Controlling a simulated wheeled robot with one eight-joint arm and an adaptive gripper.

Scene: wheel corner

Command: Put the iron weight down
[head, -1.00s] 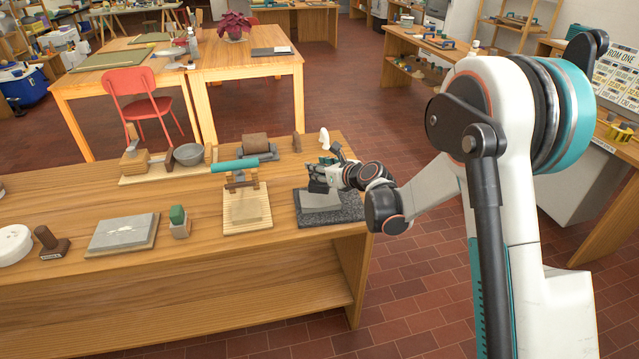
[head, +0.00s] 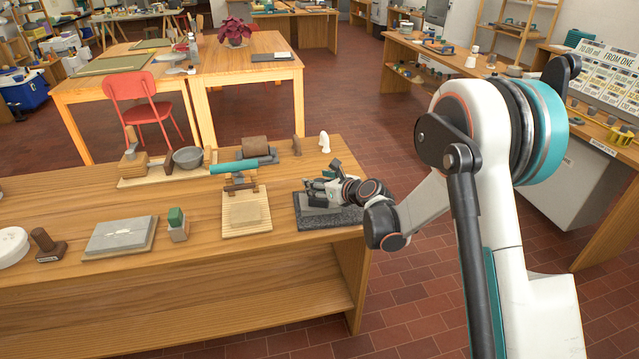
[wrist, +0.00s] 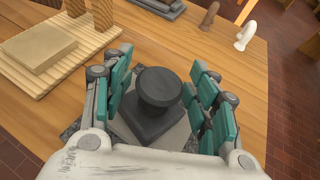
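The iron weight (wrist: 160,118) is a dark block with a round knob on top, upright in the middle of the wrist view. It sits on a light sheet (wrist: 181,136) over a dark grey slab (head: 345,220) at the right end of the bench. My gripper (head: 318,190) is low over the slab. Its teal-padded fingers (wrist: 163,80) stand on both sides of the weight, with gaps showing beside the knob, so it looks open. In the head view the gripper hides most of the weight.
A white figure-like piece (head: 324,142) and a brown one (head: 297,145) stand behind. The bench's right edge is close to the slab.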

